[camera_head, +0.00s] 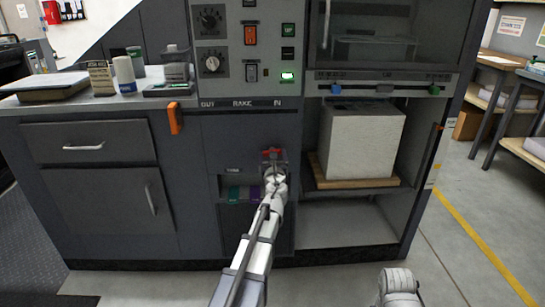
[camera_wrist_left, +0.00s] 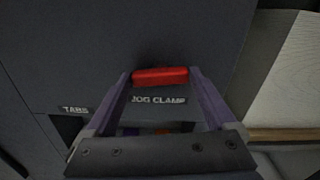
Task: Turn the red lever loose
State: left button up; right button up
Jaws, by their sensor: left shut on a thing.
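The red lever (camera_head: 271,151) sits on the dark front panel of the machine, low in the middle of the head view. In the left wrist view the red lever (camera_wrist_left: 160,75) is a short red bar lying level, just above a white "JOG CLAMP" label (camera_wrist_left: 159,100). My left gripper (camera_head: 273,158) is at the lever. In the left wrist view its two fingers (camera_wrist_left: 160,78) stand at either end of the red bar and are shut on it. My right gripper does not show; only a grey part of my right arm shows at the bottom of the head view.
A control panel (camera_head: 236,90) with knobs, switches and a lit green button is above the lever. An orange handle (camera_head: 174,118) sticks out to the left. At the right, a white paper block (camera_head: 362,140) stands on a wooden board (camera_head: 355,184) in an open bay.

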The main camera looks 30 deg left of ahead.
pick_arm(q)
jog(key=shift+s+f+n, duration=0.1)
jog(key=shift+n, duration=8.2)
jog(key=o, duration=1.1)
jog(key=shift+c, duration=0.2)
